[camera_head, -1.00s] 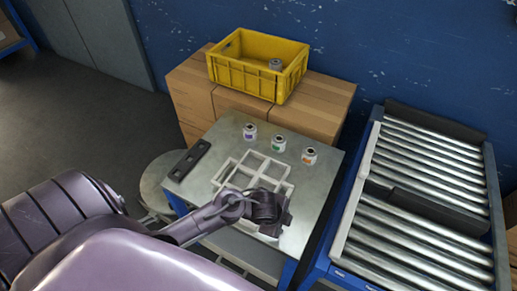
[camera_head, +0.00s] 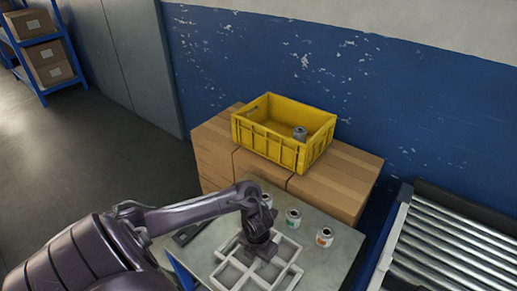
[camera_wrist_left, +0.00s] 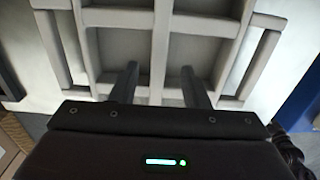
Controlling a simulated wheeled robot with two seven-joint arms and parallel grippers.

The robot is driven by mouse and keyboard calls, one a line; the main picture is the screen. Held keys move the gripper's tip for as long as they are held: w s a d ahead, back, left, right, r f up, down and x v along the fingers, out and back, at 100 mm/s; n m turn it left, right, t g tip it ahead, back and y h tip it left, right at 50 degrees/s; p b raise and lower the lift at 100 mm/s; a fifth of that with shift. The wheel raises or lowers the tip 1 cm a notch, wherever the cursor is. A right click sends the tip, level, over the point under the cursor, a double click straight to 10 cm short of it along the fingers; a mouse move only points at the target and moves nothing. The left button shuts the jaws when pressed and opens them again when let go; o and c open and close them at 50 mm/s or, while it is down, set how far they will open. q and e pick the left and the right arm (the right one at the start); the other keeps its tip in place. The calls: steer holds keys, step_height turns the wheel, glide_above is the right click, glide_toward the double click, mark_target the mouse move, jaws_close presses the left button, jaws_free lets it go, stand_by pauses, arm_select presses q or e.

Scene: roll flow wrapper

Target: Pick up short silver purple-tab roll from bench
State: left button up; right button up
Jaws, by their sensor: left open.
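Three short silver rolls stand upright on the grey bench (camera_head: 338,262). The purple-tab roll (camera_head: 267,200) is the leftmost and is partly hidden behind my left arm. The green-tab roll (camera_head: 293,217) and the orange-tab roll (camera_head: 324,237) stand to its right. My left gripper (camera_head: 262,256) is over the pale divided frame on the bench, nearer than the rolls. In the left wrist view, my left gripper (camera_wrist_left: 160,85) is open, its two fingers apart over the frame's bars with no roll between them. My right gripper is not in view.
The pale divided frame (camera_head: 290,247) lies under the left gripper. A yellow crate (camera_head: 262,139) holding one grey roll (camera_head: 299,133) sits on cardboard boxes (camera_head: 335,185) behind the bench. A roller conveyor (camera_head: 450,245) is at the right.

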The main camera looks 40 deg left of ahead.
mark_target(258, 261)
arm_select(q)
steer(key=f, duration=0.3)
steer(key=shift+w+a+f, duration=0.1)
steer(key=shift+w+f, duration=0.1)
steer(key=shift+f, duration=0.2)
jaws_close()
